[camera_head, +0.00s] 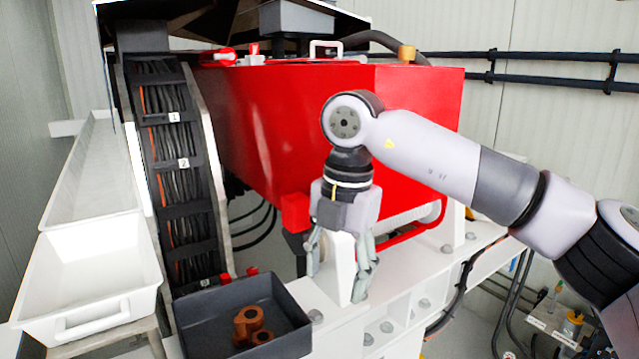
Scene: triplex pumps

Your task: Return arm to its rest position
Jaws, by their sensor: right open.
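My right arm comes in from the right. Its gripper (338,268) points down in front of the red pump housing (290,130), with its fingers apart and nothing visible between them. The fingers hang in front of a white upright of the pump's frame and to the right of a dark tray (195,312). Several brown ring-shaped parts (252,324) lie in that tray. I cannot tell whether the fingertips touch the frame. My left gripper is not in view.
A white bin (88,275) and a long white trough (92,180) stand at the left. A cable chain (180,165) rises beside the housing. Black pipes (555,78) run along the back wall.

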